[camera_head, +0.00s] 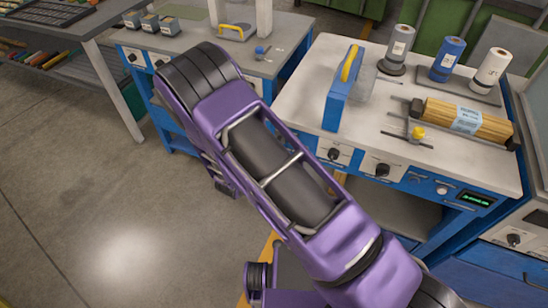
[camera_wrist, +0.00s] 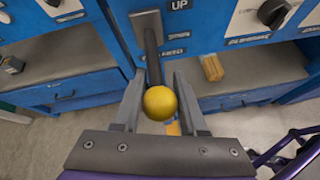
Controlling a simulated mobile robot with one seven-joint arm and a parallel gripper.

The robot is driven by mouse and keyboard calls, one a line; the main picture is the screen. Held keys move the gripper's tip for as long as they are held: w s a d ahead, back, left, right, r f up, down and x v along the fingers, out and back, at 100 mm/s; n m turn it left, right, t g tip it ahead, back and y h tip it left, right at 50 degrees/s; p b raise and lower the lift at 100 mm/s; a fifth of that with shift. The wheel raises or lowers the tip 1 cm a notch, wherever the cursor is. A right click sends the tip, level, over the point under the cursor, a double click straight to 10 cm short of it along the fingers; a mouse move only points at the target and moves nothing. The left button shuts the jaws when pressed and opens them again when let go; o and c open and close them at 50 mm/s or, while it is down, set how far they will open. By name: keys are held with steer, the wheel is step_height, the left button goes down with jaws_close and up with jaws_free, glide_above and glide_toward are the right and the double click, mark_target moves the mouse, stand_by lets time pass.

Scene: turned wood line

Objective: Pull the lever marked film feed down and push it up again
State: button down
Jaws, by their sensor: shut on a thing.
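The lever is a dark shaft (camera_wrist: 152,60) with a yellow ball knob (camera_wrist: 160,103), seen in the wrist view. It comes out of a grey plate on the blue front panel (camera_wrist: 120,12). A label reading UP (camera_wrist: 179,5) is beside the plate's top. A label lower down is partly covered by the shaft and reads only in part. My gripper (camera_wrist: 160,88) is shut on the lever, with a finger on each side of the yellow ball. In the head view my arm hides the gripper and the lever.
A wood bundle (camera_head: 466,118) lies on the worktop (camera_head: 300,97), near a blue upright part with a yellow handle (camera_head: 343,92) and rolls on stands. Knobs (camera_head: 382,170) line the front panel. Open floor (camera_head: 90,190) is to the left.

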steer(key=shift+w+r+b, duration=0.2)
steer(key=shift+r+b, duration=0.3)
steer(key=shift+r, duration=1.25)
steer(key=shift+c, duration=2.3)
jaws_free()
steer(key=shift+s, duration=0.1)
steer(key=v, duration=1.7)
steer(key=shift+s+p, duration=0.25)
steer(key=shift+p, duration=0.05)
